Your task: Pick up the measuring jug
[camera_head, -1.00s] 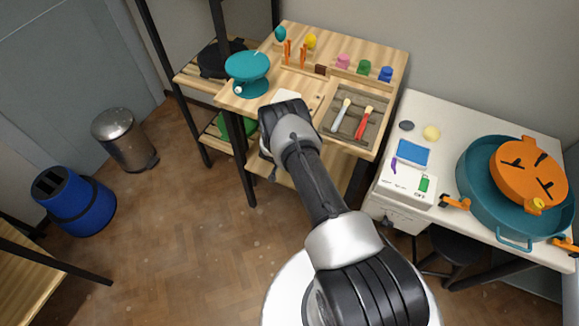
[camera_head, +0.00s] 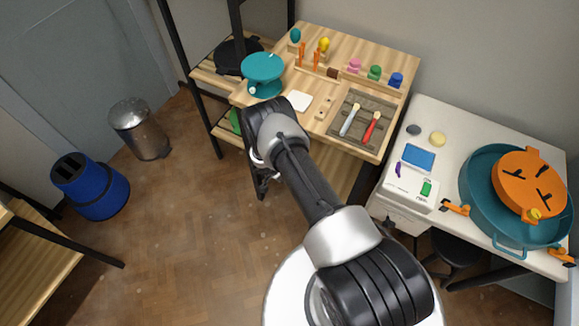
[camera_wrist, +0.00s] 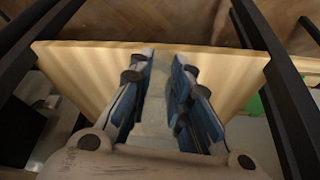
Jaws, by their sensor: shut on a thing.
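My gripper (camera_wrist: 162,68) is shut on a pale, see-through thing, which I take to be the measuring jug (camera_wrist: 155,105). Only a narrow strip of it shows between the blue-padded fingers in the wrist view; its rim, handle and contents cannot be made out. In the head view my gripper (camera_head: 262,184) hangs in front of the wooden table's (camera_head: 335,58) front left edge, and its own wrist hides most of it. The jug cannot be made out in the head view.
On the table are a teal banding wheel (camera_head: 263,72), a white tile (camera_head: 300,101) and brushes (camera_head: 350,119) in a grey tray. A white table (camera_head: 440,120) with a teal basin (camera_head: 480,215) stands at right. Open floor (camera_head: 190,220) lies to the left.

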